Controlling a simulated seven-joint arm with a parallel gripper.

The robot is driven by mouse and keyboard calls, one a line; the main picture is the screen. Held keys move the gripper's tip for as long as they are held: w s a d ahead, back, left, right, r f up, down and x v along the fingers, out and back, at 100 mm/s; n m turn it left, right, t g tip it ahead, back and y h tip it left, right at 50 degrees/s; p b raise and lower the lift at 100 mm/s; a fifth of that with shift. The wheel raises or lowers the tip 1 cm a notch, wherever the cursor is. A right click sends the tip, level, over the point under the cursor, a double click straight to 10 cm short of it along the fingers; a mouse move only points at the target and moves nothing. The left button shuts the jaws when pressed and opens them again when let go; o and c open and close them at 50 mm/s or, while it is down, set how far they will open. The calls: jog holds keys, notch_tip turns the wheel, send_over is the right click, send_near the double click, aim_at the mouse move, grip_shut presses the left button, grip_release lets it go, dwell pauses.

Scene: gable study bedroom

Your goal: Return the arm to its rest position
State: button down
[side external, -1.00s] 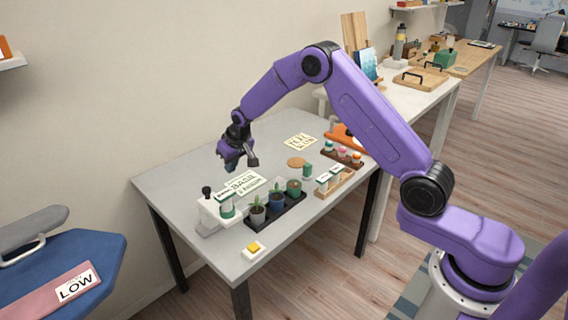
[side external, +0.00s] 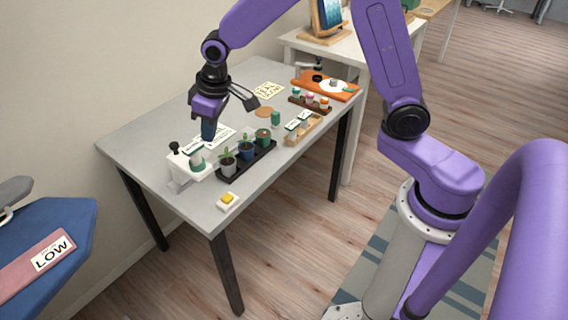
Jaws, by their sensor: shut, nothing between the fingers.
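My gripper (side external: 208,132) hangs above the grey table, pointing down. Its fingers are shut and nothing is held between them. In the picture it lies in front of the printed cards (side external: 222,135) on the tabletop and hides part of them. It appears clear of the tabletop, though the exact height is hard to tell. My purple arm (side external: 385,50) reaches from its base at the right across to the table, and its upper bend is cut off by the top edge.
The grey table (side external: 140,150) carries a white device (side external: 188,165), a dark tray (side external: 232,171) of small plants, a wooden rack (side external: 303,132), a yellow-topped block (side external: 228,200) and an orange board (side external: 335,90). A blue ironing board (side external: 60,225) stands left. Open floor lies in front.

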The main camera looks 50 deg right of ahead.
jog(key=s+d+r+n, duration=0.1)
jog(key=s+d+n, duration=0.1)
jog(key=s, duration=0.8)
jog(key=s+d+r+n+g, duration=0.1)
jog(key=s+d+n, duration=0.2)
jog(key=s, duration=0.8)
jog(key=s+d+r+n+g, duration=0.1)
jog(key=s+d, duration=0.3)
jog(key=s, duration=0.6)
jog(key=shift+s+r+n+h, duration=0.3)
jog(key=shift+s+r+n, duration=0.1)
jog(key=shift+n, duration=0.4)
